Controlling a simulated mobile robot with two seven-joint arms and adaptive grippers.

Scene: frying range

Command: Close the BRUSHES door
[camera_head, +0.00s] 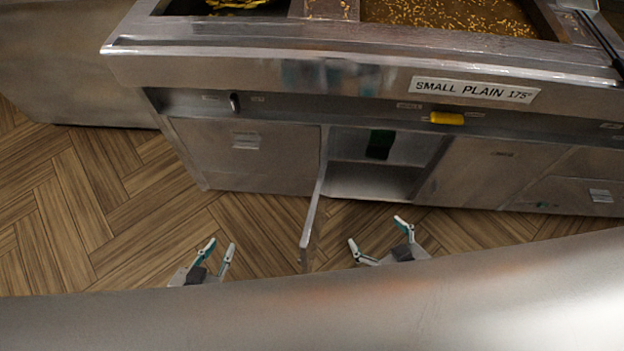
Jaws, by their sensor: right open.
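An open cabinet door (313,214) swings out from the fryer front and shows nearly edge-on, hinged at the left side of an open compartment (370,180). No BRUSHES label is readable on it from here. A dark green item (380,144) shows inside the compartment. My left gripper (219,250) is open and empty, left of the door and apart from it. My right gripper (377,233) is open and empty, right of the door and in front of the open compartment, not touching the door.
The fryer range (300,70) has a sign reading SMALL PLAIN 175° and a yellow handle (447,118). Closed panels flank the compartment on the left (250,155) and right (487,172). A wide metal surface (320,310) crosses the foreground. Wooden floor (110,210) is clear at left.

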